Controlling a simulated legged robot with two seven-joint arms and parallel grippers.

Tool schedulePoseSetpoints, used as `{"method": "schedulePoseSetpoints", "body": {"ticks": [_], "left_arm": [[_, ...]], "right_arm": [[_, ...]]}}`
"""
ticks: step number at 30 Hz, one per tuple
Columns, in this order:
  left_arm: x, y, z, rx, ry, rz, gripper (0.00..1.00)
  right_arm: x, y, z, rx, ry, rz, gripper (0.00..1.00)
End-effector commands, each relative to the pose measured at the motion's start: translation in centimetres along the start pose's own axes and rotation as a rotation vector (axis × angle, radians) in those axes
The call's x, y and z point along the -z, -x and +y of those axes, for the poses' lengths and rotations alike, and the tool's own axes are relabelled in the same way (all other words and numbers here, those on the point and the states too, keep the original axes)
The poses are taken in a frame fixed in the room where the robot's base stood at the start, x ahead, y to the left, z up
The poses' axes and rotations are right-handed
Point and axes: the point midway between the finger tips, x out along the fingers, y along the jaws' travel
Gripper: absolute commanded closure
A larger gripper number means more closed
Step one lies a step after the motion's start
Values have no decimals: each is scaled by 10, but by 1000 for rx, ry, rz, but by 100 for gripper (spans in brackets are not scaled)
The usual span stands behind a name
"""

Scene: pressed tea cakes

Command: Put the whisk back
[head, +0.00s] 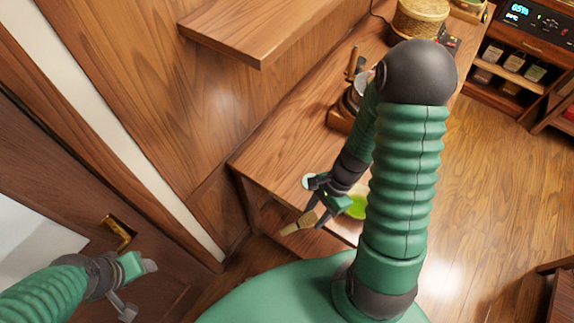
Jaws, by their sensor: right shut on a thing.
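The whisk (297,224) is a small tan piece with a brush-like end, low at the centre of the head view. My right gripper (317,200) is shut on it and holds it tilted, its pale end pointing down and left, near the front edge of the wooden counter (283,140). Bright green contents in a bowl (356,207) show just right of the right gripper, partly hidden by my arm. A small white round thing (308,181) shows behind the gripper. My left gripper (140,290) is at the lower left, open and empty, in front of the door.
A wooden device with a handle (350,95) stands on the counter, partly behind my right arm. A woven round container (420,17) is at the far end. A wooden shelf (262,28) juts from the wall. A door with a brass handle (118,232) is left.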

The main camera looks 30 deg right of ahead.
Motion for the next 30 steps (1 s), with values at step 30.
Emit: {"method": "schedulePoseSetpoints", "body": {"ticks": [30], "left_arm": [[-1, -6, 0, 0, 0, 0, 42]], "right_arm": [[-90, 51, -142, -612, 1477, 35, 100]]}}
